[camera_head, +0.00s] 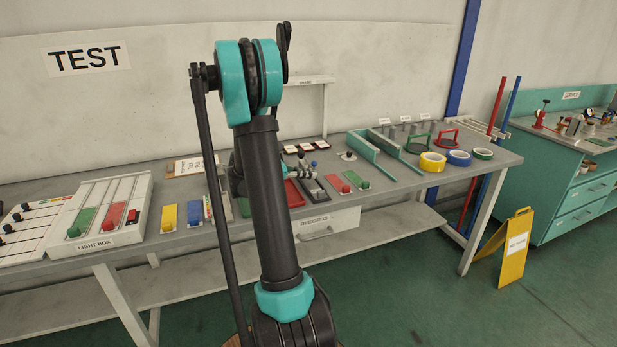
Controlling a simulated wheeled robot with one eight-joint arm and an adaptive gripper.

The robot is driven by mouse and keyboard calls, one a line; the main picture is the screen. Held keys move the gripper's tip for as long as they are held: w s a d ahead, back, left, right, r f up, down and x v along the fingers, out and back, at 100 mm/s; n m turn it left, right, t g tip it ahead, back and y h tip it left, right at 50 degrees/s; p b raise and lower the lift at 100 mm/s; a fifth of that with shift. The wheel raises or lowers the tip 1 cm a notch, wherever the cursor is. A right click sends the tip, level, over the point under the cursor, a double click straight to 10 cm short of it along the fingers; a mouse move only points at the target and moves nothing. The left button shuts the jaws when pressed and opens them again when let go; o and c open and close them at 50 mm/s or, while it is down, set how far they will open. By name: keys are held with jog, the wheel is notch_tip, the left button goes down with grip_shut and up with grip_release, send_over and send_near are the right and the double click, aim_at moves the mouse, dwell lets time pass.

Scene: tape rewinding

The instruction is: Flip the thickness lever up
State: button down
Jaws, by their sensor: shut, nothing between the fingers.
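My arm rises from the bottom centre and bends at a teal and black elbow high in the picture. Its dark link hides part of the bench behind it. Part of my wrist shows just left of the link, but I cannot make out my gripper's fingers.
A light box (111,243) and blocks stand on the bench's left. Red and green blocks (346,188), green plates and tape rolls (432,162) stand to the right. A yellow floor sign (517,240) stands beyond the bench's right end. Green floor is clear at lower right.

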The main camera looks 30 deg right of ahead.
jog(key=shift+r, duration=0.15)
jog(key=shift+w+r, duration=0.15)
jog(key=shift+r, duration=0.55)
